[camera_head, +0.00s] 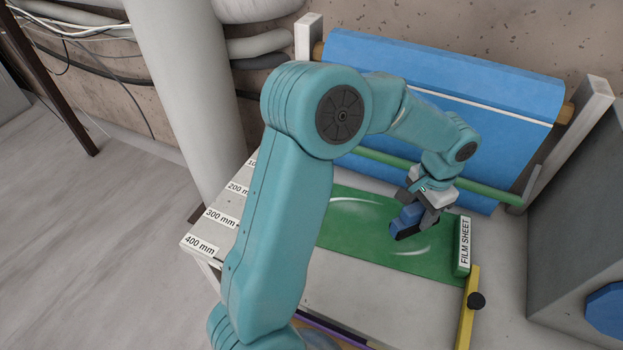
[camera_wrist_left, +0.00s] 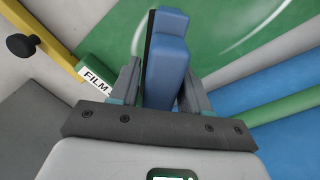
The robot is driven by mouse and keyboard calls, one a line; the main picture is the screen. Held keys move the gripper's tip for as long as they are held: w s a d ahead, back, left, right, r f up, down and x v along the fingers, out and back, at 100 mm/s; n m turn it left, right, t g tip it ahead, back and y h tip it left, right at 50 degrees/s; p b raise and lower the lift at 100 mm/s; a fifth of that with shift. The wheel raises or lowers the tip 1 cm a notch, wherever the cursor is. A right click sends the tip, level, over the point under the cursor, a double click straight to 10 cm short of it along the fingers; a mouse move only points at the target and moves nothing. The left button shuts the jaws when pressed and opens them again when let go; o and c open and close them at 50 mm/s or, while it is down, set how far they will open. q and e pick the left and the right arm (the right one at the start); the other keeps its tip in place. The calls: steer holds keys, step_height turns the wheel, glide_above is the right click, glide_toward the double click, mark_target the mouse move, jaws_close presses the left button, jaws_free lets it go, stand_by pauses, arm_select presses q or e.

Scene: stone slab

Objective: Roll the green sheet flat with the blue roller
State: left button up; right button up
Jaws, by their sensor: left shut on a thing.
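The green sheet (camera_head: 345,238) lies on the pale table, with a "FILM SHEET" label along its right end. Two pale curved streaks show on it, perhaps bubbles or creases; one is beside the tool. My left gripper (camera_head: 426,205) is over the sheet's right part, shut on a blue tool (camera_head: 408,216). The tool looks like a flat-sided block with a thin black edge, more a squeegee than a round roller; it also shows between the fingers in the left wrist view (camera_wrist_left: 167,65). I cannot tell whether it touches the sheet. My arm hides the sheet's left end. My right gripper is out of view.
A large blue sheet (camera_head: 435,95) hangs from a rod behind the table, with a green bar (camera_head: 390,162) along its bottom. A yellow strip with a black knob (camera_head: 476,300) is at the table's right edge. A grey box (camera_head: 580,225) stands to the right.

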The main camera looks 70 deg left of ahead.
arm_select(q)
steer(key=shift+s+r+p, duration=0.2)
steer(key=shift+r+p, duration=0.35)
steer(key=shift+r, duration=0.6)
steer(key=shift+r+p, duration=0.3)
steer(key=shift+r, duration=0.1)
steer(key=shift+w+r, duration=0.2)
steer(key=shift+s, duration=0.15)
